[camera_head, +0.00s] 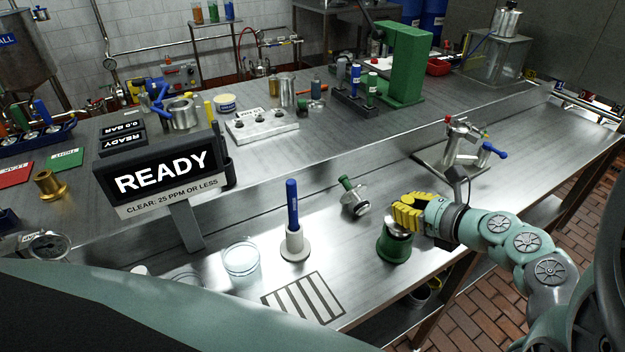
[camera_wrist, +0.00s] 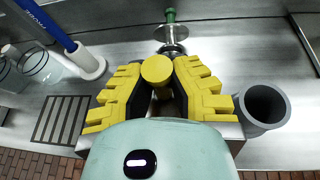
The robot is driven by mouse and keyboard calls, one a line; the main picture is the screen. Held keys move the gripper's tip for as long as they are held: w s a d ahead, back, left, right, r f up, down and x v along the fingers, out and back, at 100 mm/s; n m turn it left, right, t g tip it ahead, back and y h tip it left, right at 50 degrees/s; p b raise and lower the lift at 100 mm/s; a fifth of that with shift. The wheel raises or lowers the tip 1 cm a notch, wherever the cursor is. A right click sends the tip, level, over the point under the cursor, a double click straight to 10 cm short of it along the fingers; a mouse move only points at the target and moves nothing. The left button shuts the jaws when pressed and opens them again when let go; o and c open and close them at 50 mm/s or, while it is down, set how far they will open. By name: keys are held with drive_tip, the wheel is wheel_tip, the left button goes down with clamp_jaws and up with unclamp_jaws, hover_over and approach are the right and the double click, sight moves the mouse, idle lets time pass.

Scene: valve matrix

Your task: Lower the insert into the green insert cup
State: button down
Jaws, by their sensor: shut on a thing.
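The green insert cup (camera_head: 394,249) stands on the steel bench near its front edge, below my gripper. My gripper (camera_head: 408,214) has yellow fingers and is shut on the insert (camera_head: 397,231), whose silvery part shows at the cup's mouth. How deep it sits is hidden by the fingers and rim. In the wrist view my gripper (camera_wrist: 158,90) surrounds a round yellow top, which seems to belong to the insert. The green cup is hidden there by the fingers and wrist.
A blue-handled tool stands in a white holder (camera_head: 295,244), beside a clear dish (camera_head: 241,260) and striped mat (camera_head: 303,298). A clamp fixture (camera_head: 462,148) stands behind. A grey cup (camera_wrist: 262,108) is close on the right.

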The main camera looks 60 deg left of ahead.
drive_tip(key=shift+s+a+f+b, duration=0.1)
drive_tip(key=shift+f+b, duration=1.5)
drive_tip(key=shift+b, duration=0.35)
drive_tip(key=c, duration=1)
unclamp_jaws()
drive_tip(key=shift+f, duration=0.1)
